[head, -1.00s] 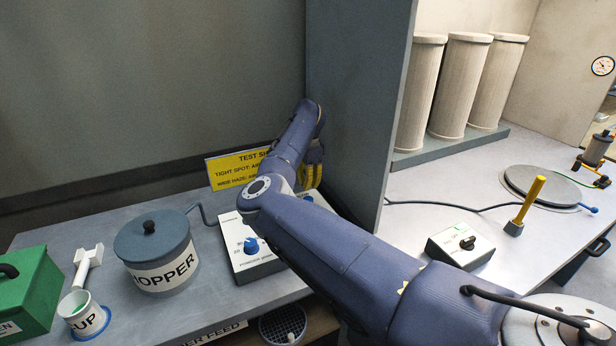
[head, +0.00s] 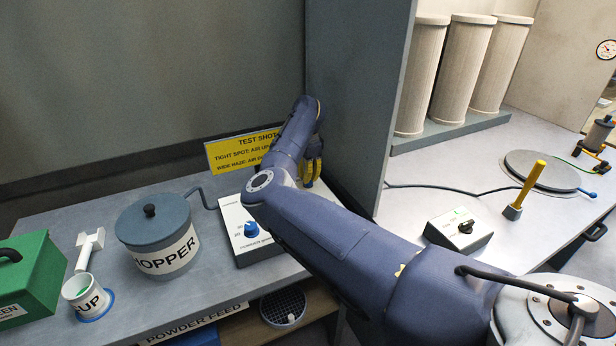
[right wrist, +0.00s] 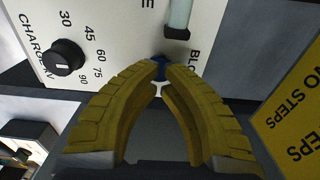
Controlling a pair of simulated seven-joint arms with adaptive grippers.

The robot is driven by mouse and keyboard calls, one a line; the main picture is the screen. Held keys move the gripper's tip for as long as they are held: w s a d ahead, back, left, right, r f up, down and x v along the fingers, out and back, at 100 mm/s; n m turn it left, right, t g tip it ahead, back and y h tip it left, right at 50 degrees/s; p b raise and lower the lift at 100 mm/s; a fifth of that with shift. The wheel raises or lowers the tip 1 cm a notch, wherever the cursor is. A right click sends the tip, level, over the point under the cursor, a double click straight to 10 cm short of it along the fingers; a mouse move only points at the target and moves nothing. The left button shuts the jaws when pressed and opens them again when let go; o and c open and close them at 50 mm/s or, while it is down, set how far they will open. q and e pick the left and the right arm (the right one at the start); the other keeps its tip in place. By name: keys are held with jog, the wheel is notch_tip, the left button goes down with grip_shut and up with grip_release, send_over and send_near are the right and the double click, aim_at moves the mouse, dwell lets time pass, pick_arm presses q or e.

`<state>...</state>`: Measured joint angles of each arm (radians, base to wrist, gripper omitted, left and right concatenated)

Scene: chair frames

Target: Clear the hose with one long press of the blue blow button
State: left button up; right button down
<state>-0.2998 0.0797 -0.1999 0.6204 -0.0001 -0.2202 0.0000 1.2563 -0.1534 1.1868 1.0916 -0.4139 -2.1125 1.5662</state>
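In the right wrist view the blue blow button (right wrist: 159,67) shows small and partly hidden at my right fingertips, beside black lettering that begins "BLO". My right gripper (right wrist: 161,75) has its two yellow fingers drawn together, tips almost meeting at the button. They look in contact with it, but I cannot tell whether it is pressed down. In the head view the right gripper (head: 313,170) is mostly hidden behind my blue arm, near the partition. The hose is not clearly identifiable. My left gripper is not in view.
The pale panel (right wrist: 110,40) bears a black charge knob (right wrist: 64,57) and a tube-like gauge (right wrist: 179,18). A yellow sign (head: 235,150), hopper (head: 155,235), cup (head: 84,294), green box (head: 28,275) and knob box (head: 240,215) stand left. The grey partition (head: 355,90) rises beside my arm.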

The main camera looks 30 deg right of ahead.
jog(key=shift+f, duration=0.15)
jog(key=shift+f, duration=0.65)
jog(key=shift+s+a+f, duration=0.1)
jog(key=shift+f, duration=0.3)
dwell(2.2)
jog(key=shift+r, duration=2.9)
